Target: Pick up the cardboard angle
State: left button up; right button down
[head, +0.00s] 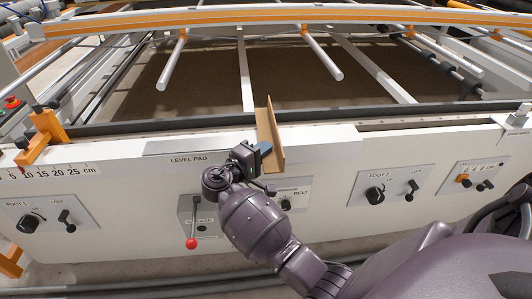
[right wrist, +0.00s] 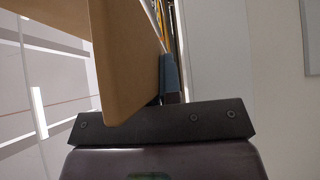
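The cardboard angle (head: 273,142) is a long brown L-shaped piece at the middle of the machine's front rail in the head view. In the right wrist view its broad brown face (right wrist: 125,55) fills the upper middle and reaches down close to the palm. My right gripper (head: 262,152) is at the angle's near left side. A blue-grey finger (right wrist: 171,78) lies against the cardboard near the palm's middle. The other finger is hidden behind the cardboard. The gripper looks shut on the angle. I cannot tell whether the angle still touches the rail. My left gripper is not in view.
The white front panel (head: 330,170) carries several knobs and a red-tipped lever (head: 191,242). An orange clamp (head: 42,135) stands at the left by the centimetre scale. Behind the rail lies a brown bed (head: 210,80) crossed by white bars.

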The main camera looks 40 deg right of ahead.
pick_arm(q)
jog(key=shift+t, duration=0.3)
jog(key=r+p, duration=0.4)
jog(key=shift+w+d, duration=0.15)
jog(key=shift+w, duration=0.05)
pick_arm(e)
notch_tip(320, 180, up, 18)
jog(key=shift+f, duration=0.15)
